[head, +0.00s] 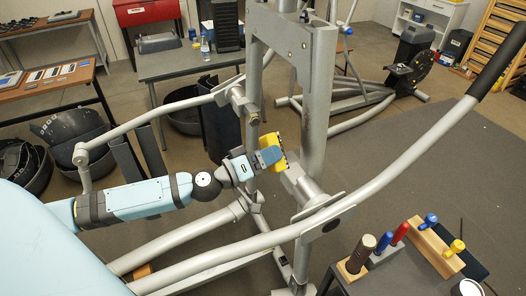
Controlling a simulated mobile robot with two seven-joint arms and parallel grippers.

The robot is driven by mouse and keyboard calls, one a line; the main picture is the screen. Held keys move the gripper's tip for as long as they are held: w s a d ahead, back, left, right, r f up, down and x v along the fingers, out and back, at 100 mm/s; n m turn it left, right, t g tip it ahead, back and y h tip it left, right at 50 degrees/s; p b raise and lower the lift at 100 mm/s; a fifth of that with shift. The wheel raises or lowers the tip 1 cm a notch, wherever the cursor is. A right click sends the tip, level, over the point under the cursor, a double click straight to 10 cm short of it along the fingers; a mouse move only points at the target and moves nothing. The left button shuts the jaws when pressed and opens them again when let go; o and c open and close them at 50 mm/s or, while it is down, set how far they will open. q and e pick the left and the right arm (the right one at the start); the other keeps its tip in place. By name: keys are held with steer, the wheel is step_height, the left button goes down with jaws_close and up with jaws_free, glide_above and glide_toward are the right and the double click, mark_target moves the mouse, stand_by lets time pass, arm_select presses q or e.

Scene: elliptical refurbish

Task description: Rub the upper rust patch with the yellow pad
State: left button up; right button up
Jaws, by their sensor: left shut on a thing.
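My left gripper (270,156) is shut on the yellow pad (267,141), with a finger across the pad's middle. The pad has a dark toothed edge on its right side. It is held beside the grey upright post (314,120) of the elliptical frame; I cannot tell whether it touches the metal. I cannot make out the upper rust patch clearly; the pad and gripper may cover part of the frame there. My right gripper is not in view.
A long grey handlebar (410,150) with a black grip crosses the right side. A tool holder (375,262) with upright handles and a wooden block (430,248) stand at the lower right. A thinner bar (150,118) runs behind my left arm. Grey floor mat lies right.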

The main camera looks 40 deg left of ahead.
mark_target(305, 141)
arm_select(q)
steer(key=shift+d+f+p+x, duration=0.1)
steer(key=shift+p+x, duration=0.15)
steer(key=shift+x, duration=1.1)
steer(key=shift+d+f+p+x, duration=0.15)
steer(key=shift+p+x, duration=0.05)
steer(key=shift+x, duration=1.2)
steer(key=shift+p+x, duration=0.6)
steer(key=shift+x, duration=0.3)
